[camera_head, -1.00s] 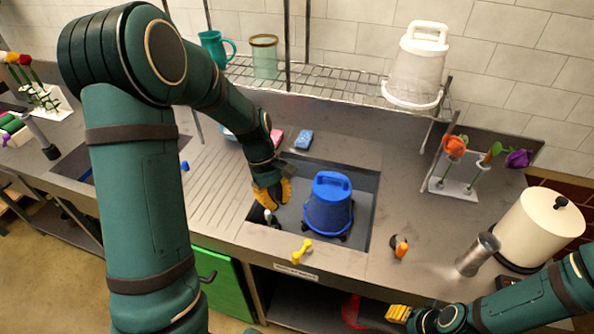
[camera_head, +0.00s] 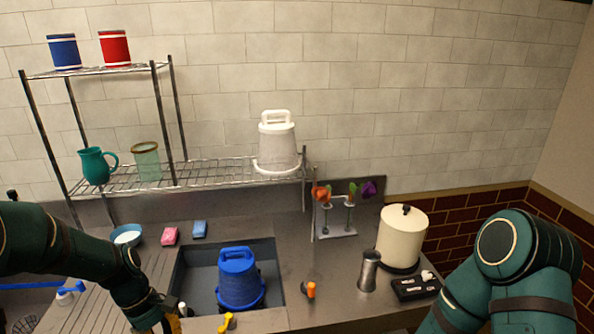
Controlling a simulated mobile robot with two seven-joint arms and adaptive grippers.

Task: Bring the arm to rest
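My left arm comes in from the left, and its gripper (camera_head: 172,325) with yellow fingers is at the bottom edge, beside the left front of the sink. The fingers are partly cut off, so I cannot tell if they are open or shut. My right arm shows at the lower right, folded, and its gripper is out of view. A blue bucket-shaped container (camera_head: 240,282) with a handle stands in the sink (camera_head: 195,270).
A small white-topped item (camera_head: 183,309) is close to the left gripper. A yellow item (camera_head: 226,322) and an orange-ended item (camera_head: 309,290) lie by the sink. A steel shaker (camera_head: 369,270), cream canister (camera_head: 402,240) and black tray (camera_head: 415,287) stand right. A wire shelf (camera_head: 205,174) is behind.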

